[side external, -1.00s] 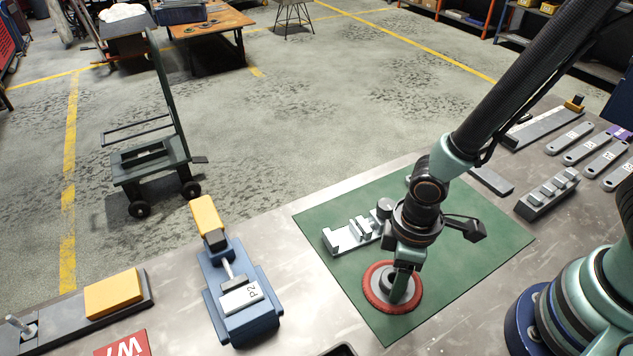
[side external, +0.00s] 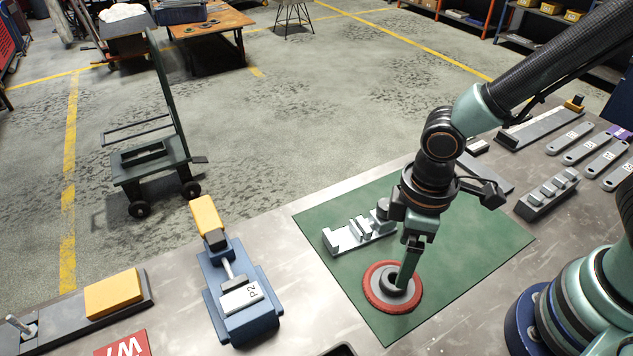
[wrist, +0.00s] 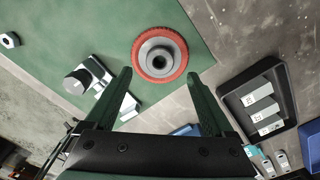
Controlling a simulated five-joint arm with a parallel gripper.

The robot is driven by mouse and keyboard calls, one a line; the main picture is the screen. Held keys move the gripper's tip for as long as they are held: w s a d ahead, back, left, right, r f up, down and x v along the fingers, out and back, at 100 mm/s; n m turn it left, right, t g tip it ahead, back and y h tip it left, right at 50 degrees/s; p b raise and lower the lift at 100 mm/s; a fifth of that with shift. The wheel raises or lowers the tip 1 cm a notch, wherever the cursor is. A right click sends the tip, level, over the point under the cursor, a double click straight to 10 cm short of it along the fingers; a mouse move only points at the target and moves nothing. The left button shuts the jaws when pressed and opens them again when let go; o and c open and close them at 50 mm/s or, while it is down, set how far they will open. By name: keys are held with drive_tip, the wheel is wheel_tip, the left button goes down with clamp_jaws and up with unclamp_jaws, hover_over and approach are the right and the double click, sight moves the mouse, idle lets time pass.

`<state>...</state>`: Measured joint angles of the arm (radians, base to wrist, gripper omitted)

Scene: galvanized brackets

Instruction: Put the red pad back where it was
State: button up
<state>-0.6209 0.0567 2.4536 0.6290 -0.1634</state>
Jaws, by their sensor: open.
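The red pad (side external: 370,291) is a round disc with a red rim and a grey hub with a dark centre hole. It lies flat on the green mat (side external: 470,250), near the mat's front edge. In the wrist view the pad (wrist: 179,72) sits just beyond my fingertips. My gripper (side external: 405,284) is over the pad's hub in the side view, pointing down. In the wrist view my gripper (wrist: 160,77) has its two fingers wide apart with nothing between them. In the side view, the finger hides part of the hub.
A galvanized bracket (side external: 345,240) lies behind the pad on the mat. A blue fixture labelled P2 (side external: 240,325) stands to the left. A black tray (wrist: 231,100) with labelled metal blocks is right of the pad in the wrist view. The mat's right part is clear.

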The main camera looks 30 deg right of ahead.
drive_tip(key=w+d+r+m+t, duration=0.2)
drive_tip(key=w+d+r+m, duration=0.1)
drive_tip(key=d+r, duration=0.5)
drive_tip(key=w+d+r+m+t, duration=0.3)
drive_tip(key=d+r+m, duration=0.3)
drive_tip(key=d+r, duration=0.2)
drive_tip(key=shift+r+t, duration=0.3)
drive_tip(key=shift+r, duration=0.4)
